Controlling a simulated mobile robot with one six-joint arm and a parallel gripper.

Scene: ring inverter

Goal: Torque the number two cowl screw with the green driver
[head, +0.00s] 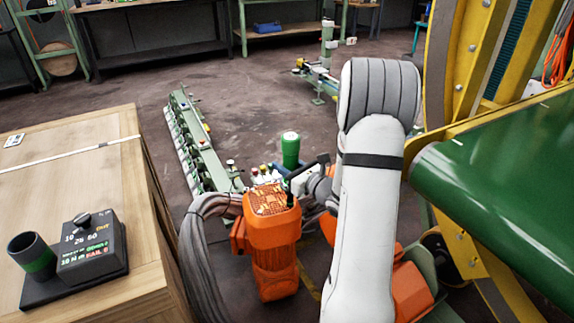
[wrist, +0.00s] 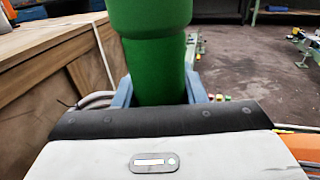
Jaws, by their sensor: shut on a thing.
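The green driver (head: 290,145) stands roughly upright in the head view, with a white top. It fills the upper middle of the wrist view (wrist: 155,60). My gripper (head: 288,167) is shut on it, with a blue-grey finger on each side in the wrist view (wrist: 160,92). The driver's lower end is hidden behind my gripper and wrist. An orange motor unit (head: 272,232) with a patterned top is in front of my gripper in the head view. I cannot make out a numbered cowl screw.
A wooden crate (head: 75,150) at left carries a black dial box (head: 92,250) and a dark cup with a green band (head: 33,257). Grey cables (head: 205,245) hang beside the motor. A green rail (head: 195,140) lies behind.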

